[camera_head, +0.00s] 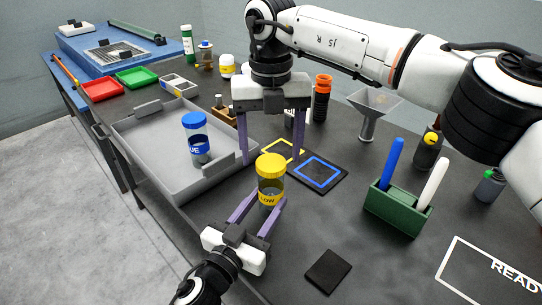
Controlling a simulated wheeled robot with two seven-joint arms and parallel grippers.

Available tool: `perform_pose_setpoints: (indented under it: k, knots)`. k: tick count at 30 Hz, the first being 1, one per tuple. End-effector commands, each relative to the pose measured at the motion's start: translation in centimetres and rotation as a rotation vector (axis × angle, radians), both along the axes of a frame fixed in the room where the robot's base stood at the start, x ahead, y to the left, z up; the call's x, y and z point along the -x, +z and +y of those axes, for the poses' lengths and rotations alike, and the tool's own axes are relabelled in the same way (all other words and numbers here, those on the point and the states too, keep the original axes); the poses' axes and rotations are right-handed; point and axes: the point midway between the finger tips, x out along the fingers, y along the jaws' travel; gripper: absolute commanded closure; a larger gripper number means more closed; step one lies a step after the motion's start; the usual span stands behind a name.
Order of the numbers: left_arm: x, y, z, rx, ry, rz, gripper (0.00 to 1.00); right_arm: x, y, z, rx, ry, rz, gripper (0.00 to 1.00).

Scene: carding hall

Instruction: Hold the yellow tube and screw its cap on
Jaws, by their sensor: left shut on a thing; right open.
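The yellow tube (269,195) is a clear container with a yellow label, standing upright near the middle of the table. Its yellow cap (271,165) sits at its top; I cannot tell how tightly it is seated. My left gripper (262,210) is shut on the tube's lower body from the front. My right gripper (271,161) points down from above, its purple fingers wide apart, one on each side of and behind the cap, not touching it. The tube's base is partly hidden by the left fingers.
A blue-capped tube (198,150) stands in the grey tray (140,135) at left. A black pad with yellow and blue squares (340,170) lies behind the yellow tube. A green holder (392,211) with blue and white sticks stands right. A small black square (327,271) lies in front.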

Motion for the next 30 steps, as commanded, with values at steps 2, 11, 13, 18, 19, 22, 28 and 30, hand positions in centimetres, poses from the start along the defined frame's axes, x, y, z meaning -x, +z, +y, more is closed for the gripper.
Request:
perform_pose_setpoints:
  k: [2, 11, 13, 18, 19, 22, 28, 30]
  knots:
    - [0.0, 0.0, 0.0, 0.0, 0.0, 0.001, 1.0, 0.0, 1.9, 0.1, -0.002, 0.0, -0.004, 0.32]
    - [0.0, 0.0, 0.0, 0.0, 0.0, 0.0, 1.0, 0.0, 7.9, 0.1, -0.002, -0.002, -0.003, 0.32]
    - [0.0, 0.0, 0.0, 0.0, 0.0, 0.0, 1.0, 0.0, 8.6, 0.1, -0.001, -0.002, -0.001, 0.32]
    - [0.0, 0.0, 0.0, 0.0, 0.0, 0.0, 1.0, 0.0, 9.6, 0.0, -0.001, -0.001, 0.0, 0.32]
    - [0.0, 0.0, 0.0, 0.0, 0.0, 0.0, 1.0, 0.0, 9.6, 0.0, -0.001, -0.001, 0.0, 0.32]
    - [0.0, 0.0, 0.0, 0.0, 0.0, 0.0, 1.0, 0.0, 9.7, 0.0, -0.001, 0.0, 0.001, 0.32]
    - [0.0, 0.0, 0.0, 0.0, 0.0, 0.0, 0.51, 0.0, 9.6, 0.0, -0.001, -0.001, 0.0, 0.32]
    - [0.0, 0.0, 0.0, 0.0, 0.0, 0.0, 0.39, 0.0, 9.6, 0.0, -0.001, -0.001, 0.0, 0.32]
